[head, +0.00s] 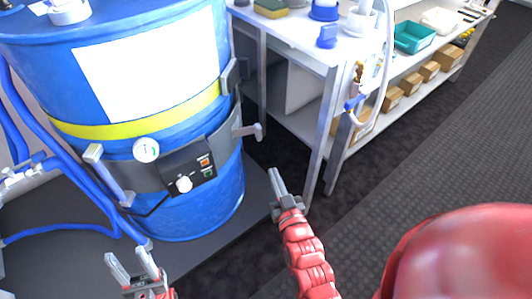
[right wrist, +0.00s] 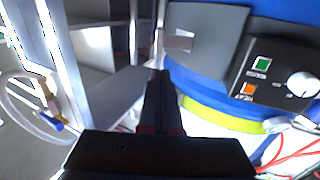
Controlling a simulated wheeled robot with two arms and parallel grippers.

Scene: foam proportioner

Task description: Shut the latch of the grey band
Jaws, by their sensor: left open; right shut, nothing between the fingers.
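The grey band (head: 137,176) wraps the lower part of a blue drum (head: 150,60). It carries a black control box (head: 190,166) with a white knob and small buttons. A light grey lever (head: 247,130), seemingly the latch, sticks out from the band's right side, away from the drum. My right gripper (head: 278,184) is shut and empty, to the right of and below the lever, apart from it. In the right wrist view the shut fingers (right wrist: 160,78) point toward the grey band (right wrist: 215,30). My left gripper (head: 134,265) is open and empty at the bottom, below the drum.
A workbench (head: 310,50) with shelves stands right of the drum, its near leg close to my right gripper. A yellow stripe (head: 130,125) and a white gauge (head: 146,150) are on the drum. Blue hoses (head: 60,150) run at left.

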